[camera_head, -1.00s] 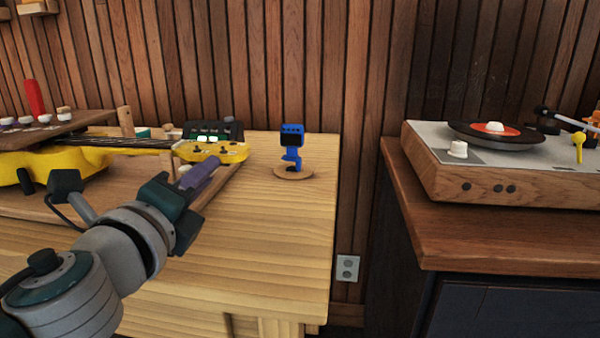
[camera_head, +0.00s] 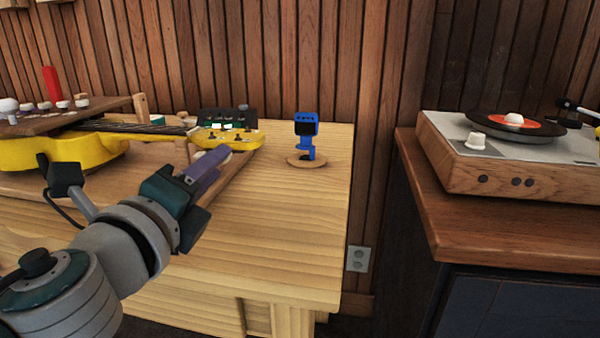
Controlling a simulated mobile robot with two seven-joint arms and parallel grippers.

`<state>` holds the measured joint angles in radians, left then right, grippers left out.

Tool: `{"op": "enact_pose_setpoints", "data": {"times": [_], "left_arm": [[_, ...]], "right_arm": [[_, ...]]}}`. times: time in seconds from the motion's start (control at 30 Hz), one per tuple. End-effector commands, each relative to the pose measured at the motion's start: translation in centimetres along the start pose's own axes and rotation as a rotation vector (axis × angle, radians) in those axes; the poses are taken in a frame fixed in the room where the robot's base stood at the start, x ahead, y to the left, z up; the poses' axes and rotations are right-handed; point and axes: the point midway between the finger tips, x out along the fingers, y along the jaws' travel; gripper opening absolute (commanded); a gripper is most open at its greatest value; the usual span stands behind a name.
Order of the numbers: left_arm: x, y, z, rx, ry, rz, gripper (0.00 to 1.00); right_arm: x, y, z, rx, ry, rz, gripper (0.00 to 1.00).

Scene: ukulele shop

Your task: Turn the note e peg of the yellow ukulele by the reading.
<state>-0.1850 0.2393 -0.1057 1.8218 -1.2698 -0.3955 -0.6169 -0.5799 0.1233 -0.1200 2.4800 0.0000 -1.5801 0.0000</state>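The yellow ukulele (camera_head: 75,150) lies on the wooden bench at the left, its neck pointing right. Its yellow headstock (camera_head: 238,138) carries small dark pegs; which one is the note e peg I cannot tell. A blue clip-on tuner (camera_head: 306,135) stands on a round wooden base right of the headstock; its dark screen shows no reading I can make out. My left gripper (camera_head: 207,165) has purple fingers pointing up and right, just in front of the headstock and apart from the tuner. Whether its fingers are open I cannot tell. My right gripper is not in view.
A dark device with a lit display (camera_head: 225,119) stands behind the headstock. A wooden rack (camera_head: 60,118) with white knobs and a red piece (camera_head: 52,82) sits over the ukulele body. A turntable (camera_head: 500,150) stands on a cabinet at right. The bench's right front is clear.

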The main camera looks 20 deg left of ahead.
Motion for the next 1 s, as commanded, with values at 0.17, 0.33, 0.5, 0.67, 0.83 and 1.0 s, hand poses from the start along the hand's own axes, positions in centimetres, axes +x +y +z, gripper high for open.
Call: {"op": "enact_pose_setpoints", "data": {"times": [0.17, 0.33, 0.5, 0.67, 0.83, 1.0], "left_arm": [[-3.7, 0.2, -0.1, 0.001, 0.000, 0.004, 0.35], [-6.4, 0.3, -0.1, -0.001, 0.000, 0.003, 0.35], [-7.7, 0.1, 0.0, 0.000, -0.001, 0.002, 0.35], [-7.9, 0.0, 0.0, 0.001, -0.001, 0.001, 0.35], [-7.9, 0.0, 0.0, 0.001, -0.001, 0.001, 0.35], [-7.9, 0.0, 0.0, 0.000, -0.001, 0.001, 0.35]], "right_arm": [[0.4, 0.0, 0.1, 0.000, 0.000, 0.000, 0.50], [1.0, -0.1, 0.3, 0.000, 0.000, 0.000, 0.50], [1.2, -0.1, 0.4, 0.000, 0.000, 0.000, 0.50], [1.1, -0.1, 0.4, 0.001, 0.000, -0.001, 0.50], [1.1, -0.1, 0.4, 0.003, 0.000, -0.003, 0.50], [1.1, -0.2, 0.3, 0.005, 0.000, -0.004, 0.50]]}}
